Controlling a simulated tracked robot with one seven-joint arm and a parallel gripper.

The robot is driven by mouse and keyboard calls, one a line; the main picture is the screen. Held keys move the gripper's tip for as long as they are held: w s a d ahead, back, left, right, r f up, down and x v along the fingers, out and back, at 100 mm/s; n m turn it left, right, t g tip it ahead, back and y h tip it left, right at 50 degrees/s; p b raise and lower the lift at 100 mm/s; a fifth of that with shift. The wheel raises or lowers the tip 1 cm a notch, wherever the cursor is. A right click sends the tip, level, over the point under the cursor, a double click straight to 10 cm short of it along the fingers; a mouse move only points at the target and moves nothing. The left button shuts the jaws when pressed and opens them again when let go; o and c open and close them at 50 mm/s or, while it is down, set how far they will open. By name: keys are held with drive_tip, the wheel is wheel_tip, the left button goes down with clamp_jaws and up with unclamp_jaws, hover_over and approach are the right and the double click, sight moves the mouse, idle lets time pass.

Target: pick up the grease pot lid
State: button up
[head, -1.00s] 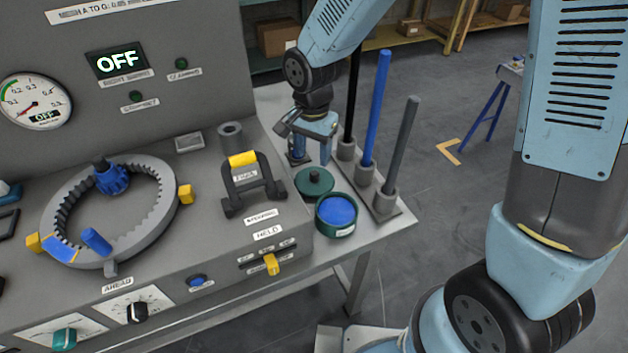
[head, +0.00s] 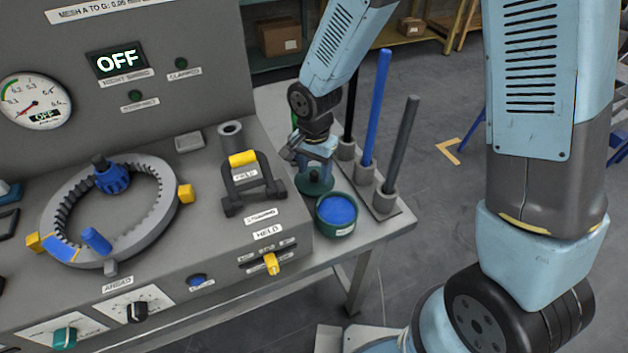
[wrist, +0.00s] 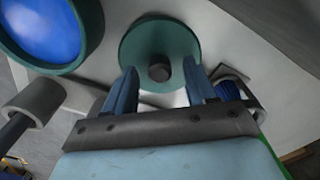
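The grease pot lid (head: 316,187) is a dark green disc with a dark knob, lying on the bench behind the grease pot (head: 337,213). The pot is green, open and filled with blue. In the wrist view the lid (wrist: 140,40) is just beyond my gripper (wrist: 162,74), its knob lined up between the two blue fingers. The fingers are apart, with nothing between their tips. In the head view my gripper (head: 315,176) is over the lid and hides much of it. The pot (wrist: 45,67) is at upper left in the wrist view.
A rack with black, blue (head: 377,105) and grey (head: 402,145) rods stands to the right of the lid.

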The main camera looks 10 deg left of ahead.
clamp_jaws()
idle(0.3)
drive_tip(key=shift+r, duration=0.1)
